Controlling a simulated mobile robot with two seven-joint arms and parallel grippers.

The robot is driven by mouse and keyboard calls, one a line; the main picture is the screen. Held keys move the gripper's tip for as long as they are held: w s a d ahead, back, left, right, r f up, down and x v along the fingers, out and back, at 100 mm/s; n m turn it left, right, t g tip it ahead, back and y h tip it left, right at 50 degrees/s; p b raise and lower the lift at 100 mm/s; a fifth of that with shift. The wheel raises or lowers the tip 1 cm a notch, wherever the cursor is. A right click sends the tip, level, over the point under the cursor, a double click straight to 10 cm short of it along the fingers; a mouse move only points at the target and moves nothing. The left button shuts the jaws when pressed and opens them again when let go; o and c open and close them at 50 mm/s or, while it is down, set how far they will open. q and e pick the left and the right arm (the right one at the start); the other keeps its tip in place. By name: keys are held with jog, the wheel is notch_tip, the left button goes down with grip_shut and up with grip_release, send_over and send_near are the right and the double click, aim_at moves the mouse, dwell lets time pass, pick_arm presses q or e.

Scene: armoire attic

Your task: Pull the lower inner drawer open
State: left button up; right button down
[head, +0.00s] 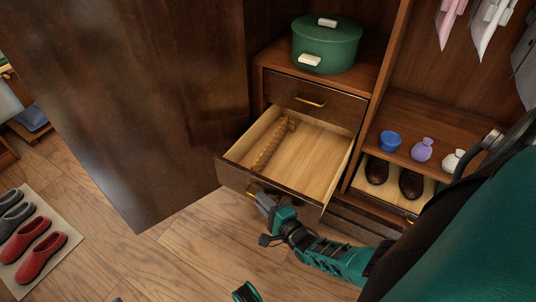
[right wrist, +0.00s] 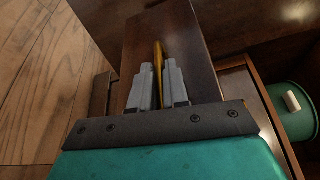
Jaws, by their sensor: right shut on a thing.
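The lower inner drawer (head: 287,187) is pulled well out of the armoire, and its pale wooden inside shows. A patterned tan roll-like thing (head: 268,148) lies in it along the left side. My right gripper (head: 259,194) is at the drawer's front, shut on its brass handle (head: 249,189). In the right wrist view the grey fingers (right wrist: 160,82) close on both sides of the handle (right wrist: 158,62), against the dark drawer front (right wrist: 185,35). My left gripper is not clearly in view.
The shut upper drawer (head: 318,98) is above, with a green lidded pot (head: 326,44) on top. The large dark door (head: 140,110) stands open at left. Dark shoes (head: 377,170) sit on a tray at right, below small vessels (head: 421,150). Red slippers (head: 40,255) lie on a mat.

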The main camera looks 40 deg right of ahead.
jog(key=shift+s+a+r, duration=0.1)
jog(key=shift+a, duration=0.45)
jog(key=c, duration=1.5)
grip_release()
